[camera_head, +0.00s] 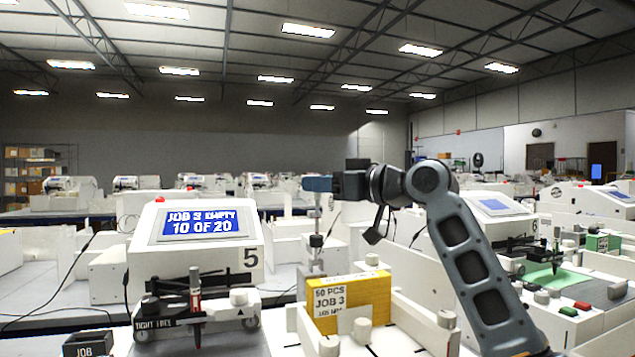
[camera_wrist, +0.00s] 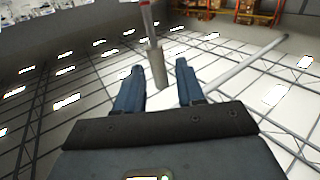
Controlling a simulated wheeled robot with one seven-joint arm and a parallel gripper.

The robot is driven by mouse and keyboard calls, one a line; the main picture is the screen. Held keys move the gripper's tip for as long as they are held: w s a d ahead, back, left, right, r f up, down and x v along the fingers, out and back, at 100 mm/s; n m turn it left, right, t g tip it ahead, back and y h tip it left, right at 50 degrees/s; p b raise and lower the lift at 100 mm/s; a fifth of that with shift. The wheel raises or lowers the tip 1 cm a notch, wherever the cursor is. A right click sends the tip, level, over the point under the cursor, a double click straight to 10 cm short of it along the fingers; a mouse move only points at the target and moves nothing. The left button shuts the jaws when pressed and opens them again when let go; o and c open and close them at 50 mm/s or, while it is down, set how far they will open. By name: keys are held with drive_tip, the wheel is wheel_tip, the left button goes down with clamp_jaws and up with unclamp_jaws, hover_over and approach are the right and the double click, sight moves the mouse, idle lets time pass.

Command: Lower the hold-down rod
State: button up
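The hold-down rod (camera_head: 317,222) stands upright behind the yellow paper stack, with a dark collar partway down. In the wrist view a grey rod end with a red band above it (camera_wrist: 158,68) shows between the two blue fingers. My gripper (camera_head: 318,184) is level, pointing left, at the rod's upper part. Its fingers are apart, with visible gaps to the rod on both sides. I cannot tell how deep the rod sits between them. The rod's top is hidden by the fingers in the head view.
A yellow stack marked JOB 3 (camera_head: 352,300) stands in a white tray with pegs and walls. A white plotter numbered 5 (camera_head: 143,262) is on the left; its screen (camera_head: 202,223) reads "JOB 3 EMPTY 10 OF 20". Another plotter with green paper (camera_head: 553,277) is at the right.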

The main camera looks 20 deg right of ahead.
drive_tip(key=shift+w+a, duration=0.3)
drive_tip(key=shift+w, duration=0.15)
clamp_jaws()
idle(0.4)
